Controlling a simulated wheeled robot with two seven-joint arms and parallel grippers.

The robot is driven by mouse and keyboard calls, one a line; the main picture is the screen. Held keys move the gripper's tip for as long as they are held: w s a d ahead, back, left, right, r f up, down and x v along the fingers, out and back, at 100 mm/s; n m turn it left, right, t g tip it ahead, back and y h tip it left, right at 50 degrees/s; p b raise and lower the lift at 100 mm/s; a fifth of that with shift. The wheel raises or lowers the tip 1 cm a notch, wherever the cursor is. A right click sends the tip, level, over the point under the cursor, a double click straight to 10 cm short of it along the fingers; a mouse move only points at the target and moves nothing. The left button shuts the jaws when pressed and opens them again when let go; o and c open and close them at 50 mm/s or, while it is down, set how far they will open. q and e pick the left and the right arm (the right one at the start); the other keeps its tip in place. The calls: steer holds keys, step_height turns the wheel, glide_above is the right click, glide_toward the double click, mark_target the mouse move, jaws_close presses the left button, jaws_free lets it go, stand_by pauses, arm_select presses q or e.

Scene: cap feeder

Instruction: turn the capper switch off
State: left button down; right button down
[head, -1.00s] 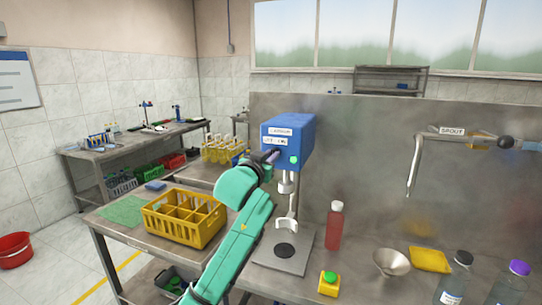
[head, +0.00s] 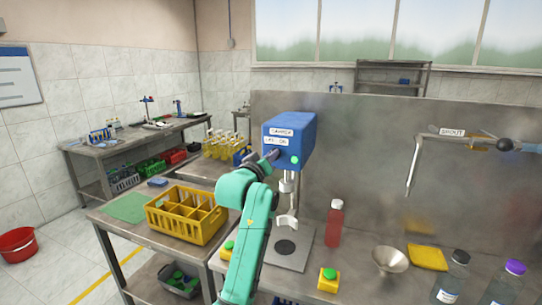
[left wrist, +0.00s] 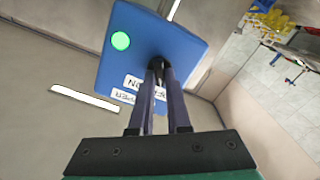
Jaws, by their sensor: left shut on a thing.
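The capper (head: 290,140) is a blue box with a white name label and an OFF/ON label on its front, above a metal stand. Its green lamp (head: 295,160) is lit, and it also shows in the left wrist view (left wrist: 120,41). My left gripper (head: 272,156) is at the box's front face, just below the OFF/ON label. In the left wrist view its two fingers (left wrist: 158,75) are shut on the dark switch (left wrist: 158,62). The fingers hide most of the switch, so I cannot tell which way it points. My right gripper is out of view.
A red bottle (head: 335,222), a yellow button box (head: 328,280) and a metal funnel (head: 390,259) stand right of the capper. Another button box (head: 227,250) is beside my left arm. A yellow crate (head: 186,222) sits on the left table.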

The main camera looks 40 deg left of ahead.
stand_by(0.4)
arm_select(q)
steer(key=c, duration=0.9)
jaws_free()
steer(key=b+v, duration=0.9)
steer(key=v, duration=0.5)
steer(key=shift+s+d, duration=0.1)
steer(key=shift+s, duration=0.25)
steer(key=shift+w+f, duration=0.1)
